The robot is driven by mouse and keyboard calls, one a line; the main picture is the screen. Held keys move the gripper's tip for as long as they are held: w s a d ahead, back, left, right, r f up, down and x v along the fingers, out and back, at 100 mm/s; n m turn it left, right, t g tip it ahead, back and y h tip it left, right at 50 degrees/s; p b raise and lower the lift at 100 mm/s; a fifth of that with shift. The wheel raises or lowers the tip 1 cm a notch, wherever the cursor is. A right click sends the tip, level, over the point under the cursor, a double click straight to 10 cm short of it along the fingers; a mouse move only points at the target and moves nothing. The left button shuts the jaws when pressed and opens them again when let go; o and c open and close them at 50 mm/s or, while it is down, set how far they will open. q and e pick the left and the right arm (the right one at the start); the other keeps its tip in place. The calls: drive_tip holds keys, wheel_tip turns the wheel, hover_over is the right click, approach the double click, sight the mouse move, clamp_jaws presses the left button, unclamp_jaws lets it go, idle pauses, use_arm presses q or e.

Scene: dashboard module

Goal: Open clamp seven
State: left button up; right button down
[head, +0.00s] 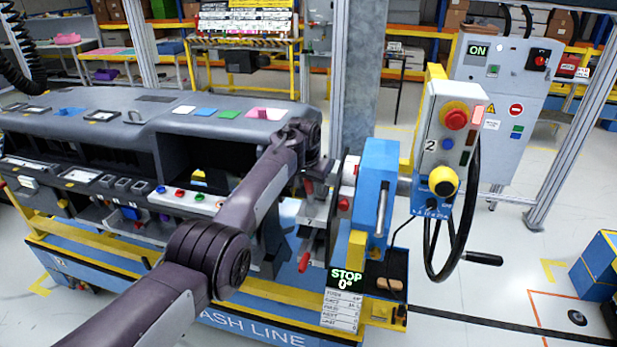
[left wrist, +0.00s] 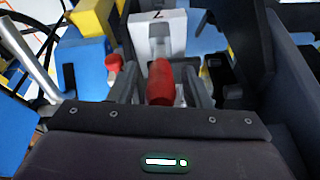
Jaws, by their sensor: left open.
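Clamp seven shows in the left wrist view as a white block (left wrist: 151,28) marked 7, with a red handle (left wrist: 160,82) pointing toward the camera. My left gripper (left wrist: 161,76) is open, with one grey finger on each side of the red handle. I cannot tell whether the fingers touch it. In the head view my left wrist (head: 304,132) is above the clamps at the right end of the dashboard module (head: 95,125). The fingers there are mostly hidden by the arm and clamp parts. My right gripper is not in view.
A blue block (head: 378,190) with a metal bar stands right beside the clamps. Another red handle (head: 289,258) hangs lower down. Open floor lies to the right.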

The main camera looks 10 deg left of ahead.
use_arm(q)
drive_tip(key=shift+s+r, duration=0.1)
drive_tip(key=shift+r, duration=0.3)
drive_tip(key=shift+b+v, duration=0.75)
drive_tip(key=shift+v, duration=2.4)
